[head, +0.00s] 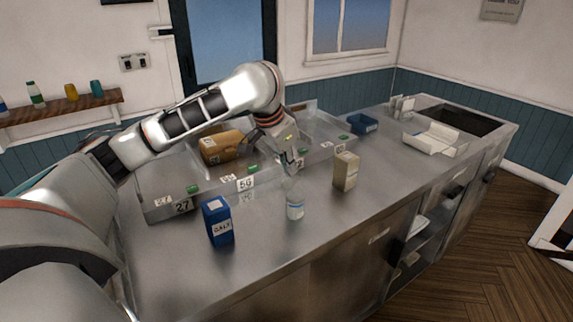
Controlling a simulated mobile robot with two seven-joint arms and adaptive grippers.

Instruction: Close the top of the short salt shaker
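A small clear shaker (295,208) with a white label stands upright on the steel counter, near its front edge. Its top is pale and see-through, and I cannot make out whether the lid is open or shut. My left gripper (288,161) reaches down from behind, above and just behind the shaker's top. Whether its fingertips touch the top is too small to tell, and so is how far apart its fingers are. A blue box (218,224) marked as salt stands left of the shaker. My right gripper is out of view.
A cream carton (346,172) stands right of the shaker. Behind are low steel trays with number tags and a brown box (221,147). A blue container (363,123) and a white tray (436,140) stand farther right. The counter front between blue box and shaker is clear.

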